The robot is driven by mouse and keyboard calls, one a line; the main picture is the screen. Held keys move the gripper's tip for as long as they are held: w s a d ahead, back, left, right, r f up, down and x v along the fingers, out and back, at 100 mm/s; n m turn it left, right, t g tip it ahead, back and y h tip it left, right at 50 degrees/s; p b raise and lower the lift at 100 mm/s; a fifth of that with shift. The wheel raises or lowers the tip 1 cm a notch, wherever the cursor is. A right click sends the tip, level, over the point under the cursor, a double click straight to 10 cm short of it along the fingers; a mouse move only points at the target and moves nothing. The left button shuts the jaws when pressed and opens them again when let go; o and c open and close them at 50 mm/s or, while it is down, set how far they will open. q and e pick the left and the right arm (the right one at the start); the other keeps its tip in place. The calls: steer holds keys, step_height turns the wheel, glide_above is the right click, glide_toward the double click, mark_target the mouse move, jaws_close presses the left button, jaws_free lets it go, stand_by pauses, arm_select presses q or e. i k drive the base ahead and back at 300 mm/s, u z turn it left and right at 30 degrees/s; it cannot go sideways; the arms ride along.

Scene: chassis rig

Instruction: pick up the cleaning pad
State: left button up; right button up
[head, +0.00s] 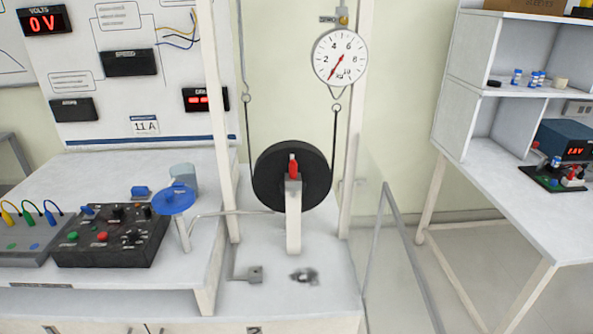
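I cannot clearly pick out a cleaning pad in the head view. A pale grey-blue block (184,177) stands on the left bench, partly hidden behind a round blue disc (174,200) on a short metal post. A small blue piece (140,192) lies to its left. A small grey metal piece (249,274) and a dark, blurred piece (304,276) lie on the lower bench; I cannot tell what the dark one is. Neither of my grippers is in view.
The left bench (110,305) holds a black control box (110,240). A black wheel (270,177) hangs in a white frame under a dial gauge (340,56). A shelved table (510,215) stands right. Open floor lies between the benches.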

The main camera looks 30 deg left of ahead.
mark_target(138, 193)
steer(key=k, duration=1)
steer(key=z, duration=1)
steer(key=i, duration=0.85)
steer(key=u, duration=2.95)
steer(key=i, duration=0.5)
steer(key=u, duration=0.1)
steer(key=k, duration=0.15)
steer(key=u, duration=0.1)
